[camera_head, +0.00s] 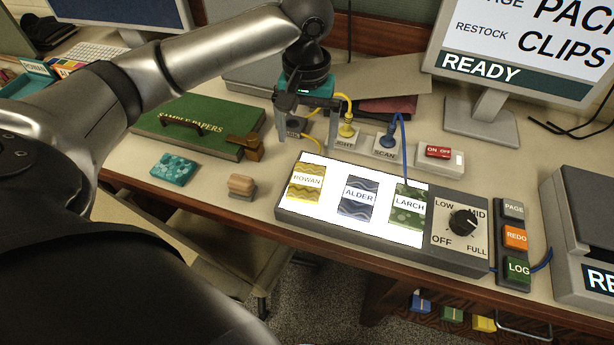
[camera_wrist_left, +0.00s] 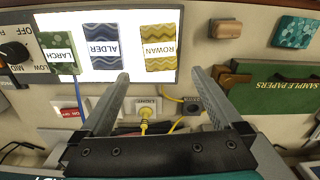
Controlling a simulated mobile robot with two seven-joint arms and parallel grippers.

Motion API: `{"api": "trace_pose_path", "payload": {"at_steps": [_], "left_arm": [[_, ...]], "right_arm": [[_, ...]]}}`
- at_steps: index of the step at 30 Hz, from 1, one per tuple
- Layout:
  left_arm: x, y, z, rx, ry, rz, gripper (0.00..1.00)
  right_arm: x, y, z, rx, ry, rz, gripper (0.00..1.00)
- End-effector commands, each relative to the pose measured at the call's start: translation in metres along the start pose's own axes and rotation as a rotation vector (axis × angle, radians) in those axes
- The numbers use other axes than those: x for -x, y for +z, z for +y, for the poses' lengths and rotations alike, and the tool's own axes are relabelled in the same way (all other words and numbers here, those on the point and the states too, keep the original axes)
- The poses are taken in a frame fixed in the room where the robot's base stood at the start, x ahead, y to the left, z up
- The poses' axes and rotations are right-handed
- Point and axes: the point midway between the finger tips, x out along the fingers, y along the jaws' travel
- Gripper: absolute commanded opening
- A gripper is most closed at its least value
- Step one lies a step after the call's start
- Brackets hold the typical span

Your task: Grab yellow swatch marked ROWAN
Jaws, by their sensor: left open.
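The yellow swatch marked ROWAN (camera_head: 306,184) lies at the left end of a lit white panel, beside the blue-grey ALDER swatch (camera_head: 358,197) and the green LARCH swatch (camera_head: 407,208). My left gripper (camera_head: 306,145) is open and empty above the table, behind the panel's left end. In the left wrist view the ROWAN swatch (camera_wrist_left: 161,48) lies ahead of the open fingers (camera_wrist_left: 160,80), fully visible between and beyond their tips. The ALDER swatch (camera_wrist_left: 103,48) is just left of it there. My right gripper is not in view.
The light panel (camera_head: 330,228) has a dial (camera_head: 463,222) at its right. Yellow and blue cables (camera_head: 402,150) run behind it. A wooden block (camera_head: 242,186), a teal patterned block (camera_head: 174,169) and a green SAMPLE PAPERS case (camera_head: 195,125) lie to the left.

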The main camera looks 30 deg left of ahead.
Motion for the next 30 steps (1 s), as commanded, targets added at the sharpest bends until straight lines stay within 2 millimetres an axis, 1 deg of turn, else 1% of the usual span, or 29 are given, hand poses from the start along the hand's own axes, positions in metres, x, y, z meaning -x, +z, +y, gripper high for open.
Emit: {"api": "trace_pose_path", "payload": {"at_steps": [1,3,6,9,17,21,25,27,30], "left_arm": [[-0.015,0.001,-0.001,0.000,-0.002,-0.006,1.00],[-0.030,0.001,-0.001,0.001,-0.002,-0.004,1.00],[-0.051,0.001,0.000,-0.001,-0.002,-0.004,1.00],[-0.066,0.001,0.000,-0.002,-0.001,-0.003,1.00],[-0.084,0.000,0.000,-0.002,0.000,-0.001,1.00],[-0.106,0.001,0.001,-0.003,-0.001,-0.003,1.00],[-0.123,0.000,0.001,-0.004,-0.001,-0.001,1.00],[-0.128,0.000,0.001,-0.004,0.000,0.000,1.00],[-0.129,0.000,0.001,-0.005,0.000,0.001,1.00]], "right_arm": [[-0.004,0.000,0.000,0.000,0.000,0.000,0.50],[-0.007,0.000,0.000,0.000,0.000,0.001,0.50],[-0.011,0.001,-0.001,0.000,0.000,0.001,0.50],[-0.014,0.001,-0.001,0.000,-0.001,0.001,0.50],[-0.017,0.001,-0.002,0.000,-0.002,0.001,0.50],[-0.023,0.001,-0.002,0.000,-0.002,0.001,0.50],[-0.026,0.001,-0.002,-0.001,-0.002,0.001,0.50],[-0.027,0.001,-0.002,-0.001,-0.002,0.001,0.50],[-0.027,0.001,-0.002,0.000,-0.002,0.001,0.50]]}}
